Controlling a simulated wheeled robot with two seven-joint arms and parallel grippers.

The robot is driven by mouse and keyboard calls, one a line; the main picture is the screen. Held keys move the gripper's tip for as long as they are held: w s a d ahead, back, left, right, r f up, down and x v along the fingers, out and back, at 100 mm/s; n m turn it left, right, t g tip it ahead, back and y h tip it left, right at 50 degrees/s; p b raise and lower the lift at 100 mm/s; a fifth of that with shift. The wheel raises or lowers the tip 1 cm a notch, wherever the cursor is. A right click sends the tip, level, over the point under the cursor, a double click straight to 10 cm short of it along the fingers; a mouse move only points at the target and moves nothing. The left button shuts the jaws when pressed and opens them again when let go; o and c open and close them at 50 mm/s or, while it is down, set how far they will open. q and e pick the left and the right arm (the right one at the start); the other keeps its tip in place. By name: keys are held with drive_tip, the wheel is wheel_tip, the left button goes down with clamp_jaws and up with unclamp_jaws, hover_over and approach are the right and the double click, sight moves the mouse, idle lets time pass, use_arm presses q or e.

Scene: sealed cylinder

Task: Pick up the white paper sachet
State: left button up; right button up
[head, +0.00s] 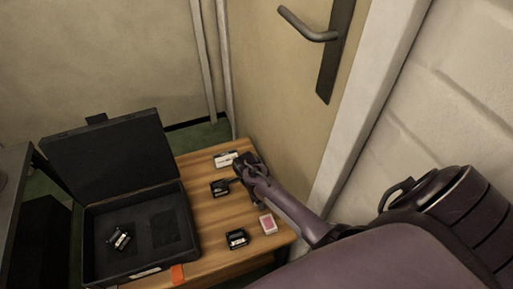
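A small white item (226,159), which looks like the white paper sachet, lies at the back of the wooden table (205,215). It has a dark mark along its lower edge and is small in the picture. My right gripper (242,166) is just to the right of it, over the table's back right part. The fingers are dark and small, so I cannot tell whether they are open or touch the white item. My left gripper is not in view.
An open black case (138,265) stands on the table's left, its lid raised, with a small black item (119,238) inside. Two black items (220,187) (237,238) and a red-and-white pack (268,223) lie on the table. A door (285,90) is close behind.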

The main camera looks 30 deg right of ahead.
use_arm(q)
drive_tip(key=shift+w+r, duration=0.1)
use_arm(e)
drive_tip(key=c, duration=1.1)
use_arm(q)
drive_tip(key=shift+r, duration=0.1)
use_arm(e)
drive_tip(key=shift+o, duration=0.2)
drive_tip(key=shift+r, duration=0.15)
